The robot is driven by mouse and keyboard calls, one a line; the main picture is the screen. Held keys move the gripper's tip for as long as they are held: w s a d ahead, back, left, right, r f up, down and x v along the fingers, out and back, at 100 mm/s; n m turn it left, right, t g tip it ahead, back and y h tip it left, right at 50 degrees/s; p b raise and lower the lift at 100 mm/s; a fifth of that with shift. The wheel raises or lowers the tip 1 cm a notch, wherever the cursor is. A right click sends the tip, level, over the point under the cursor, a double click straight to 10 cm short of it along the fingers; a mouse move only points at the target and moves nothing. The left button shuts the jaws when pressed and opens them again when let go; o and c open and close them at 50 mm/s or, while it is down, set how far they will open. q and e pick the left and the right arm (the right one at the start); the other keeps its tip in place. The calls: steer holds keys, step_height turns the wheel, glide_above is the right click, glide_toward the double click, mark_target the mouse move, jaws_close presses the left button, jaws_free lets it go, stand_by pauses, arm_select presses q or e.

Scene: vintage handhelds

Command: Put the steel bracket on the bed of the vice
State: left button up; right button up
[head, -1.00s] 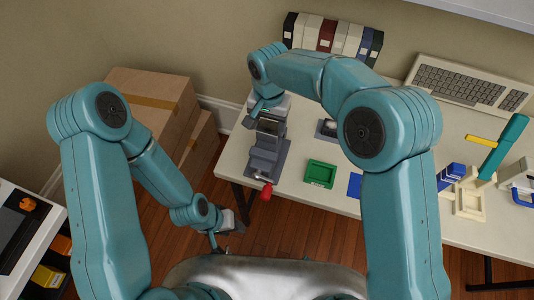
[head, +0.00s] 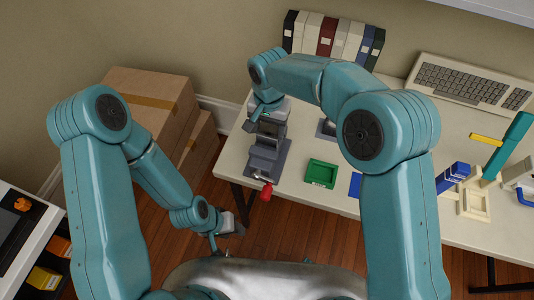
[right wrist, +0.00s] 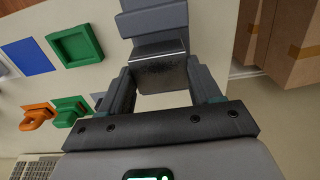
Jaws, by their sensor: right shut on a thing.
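The steel bracket (right wrist: 160,72) is a dark metal piece between the fingers of my right gripper (right wrist: 160,84), which is shut on it. In the head view my right gripper (head: 269,116) points down over the far part of the grey vice (head: 266,160). The vice stands at the table's left edge with a red handle knob at its front. In the right wrist view the vice (right wrist: 155,18) lies just beyond the bracket. I cannot tell whether they touch. My left gripper (head: 229,226) hangs low over the floor, away from the table; its jaws are too small to read.
A green tray (head: 320,174) and a blue flat piece (head: 355,186) lie right of the vice. Orange and green pieces (right wrist: 37,116) show in the wrist view. Binders (head: 333,38) and a keyboard (head: 470,82) stand at the back. Cardboard boxes (head: 150,100) stand left of the table.

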mark_target(269, 132)
steer(key=shift+f+b, duration=0.65)
steer(key=shift+f, duration=0.1)
steer(key=o, duration=1.4)
steer(key=shift+r, duration=0.1)
steer(key=shift+r, duration=0.3)
step_height(269, 132, up, 16)
steer(key=shift+f, duration=0.2)
steer(key=shift+s, duration=0.1)
